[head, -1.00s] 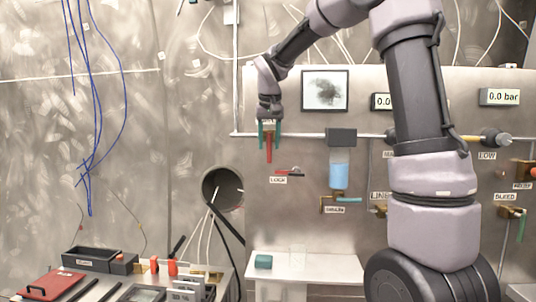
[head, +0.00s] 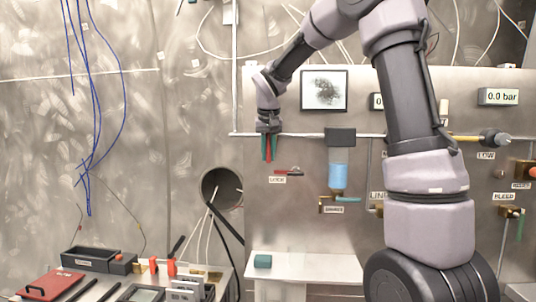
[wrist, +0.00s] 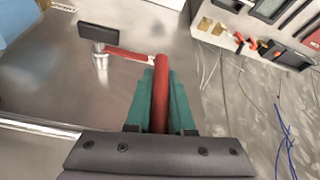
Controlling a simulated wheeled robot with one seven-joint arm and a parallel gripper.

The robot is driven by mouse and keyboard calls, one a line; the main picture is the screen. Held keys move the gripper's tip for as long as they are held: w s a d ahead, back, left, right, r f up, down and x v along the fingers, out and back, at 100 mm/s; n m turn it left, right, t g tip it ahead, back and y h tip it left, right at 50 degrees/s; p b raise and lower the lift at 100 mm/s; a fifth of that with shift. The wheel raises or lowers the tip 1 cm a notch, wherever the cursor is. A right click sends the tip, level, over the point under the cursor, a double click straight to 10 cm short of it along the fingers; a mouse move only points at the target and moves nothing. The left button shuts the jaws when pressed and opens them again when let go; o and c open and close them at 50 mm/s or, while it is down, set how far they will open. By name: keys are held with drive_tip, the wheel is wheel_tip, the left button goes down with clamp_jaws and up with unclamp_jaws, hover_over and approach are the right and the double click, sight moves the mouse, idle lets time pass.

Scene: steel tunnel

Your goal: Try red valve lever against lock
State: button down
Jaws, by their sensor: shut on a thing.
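The red valve lever (head: 269,150) hangs down from below the white pipe in the head view. My gripper (head: 269,152) is shut on it, with one green finger on each side. In the wrist view the lever (wrist: 161,85) runs between the green fingers of my gripper (wrist: 156,95) and its end sticks out past them. The lock (wrist: 130,53) is a thin red bar from a silver post to beside the lever's end; it also shows above the LOCK label (head: 277,180) in the head view. Whether bar and lever touch, I cannot tell. My gripper hides the lever's upper part.
A blue-filled reservoir (head: 338,175) hangs to the right of the lock. A white shelf (head: 320,268) with a teal block (head: 263,261) stands below. A round opening with cables (head: 221,187) is at lower left, above a tool bench.

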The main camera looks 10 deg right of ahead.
drive_tip(key=shift+s+d+h, duration=0.1)
drive_tip(key=shift+d+h, duration=0.25)
drive_tip(key=shift+h, duration=0.25)
drive_tip(key=c, duration=0.8)
unclamp_jaws()
wheel_tip(320, 180, up, 10)
hover_over(269, 139)
drive_tip(key=s+a, duration=0.1)
drive_tip(key=s, duration=0.1)
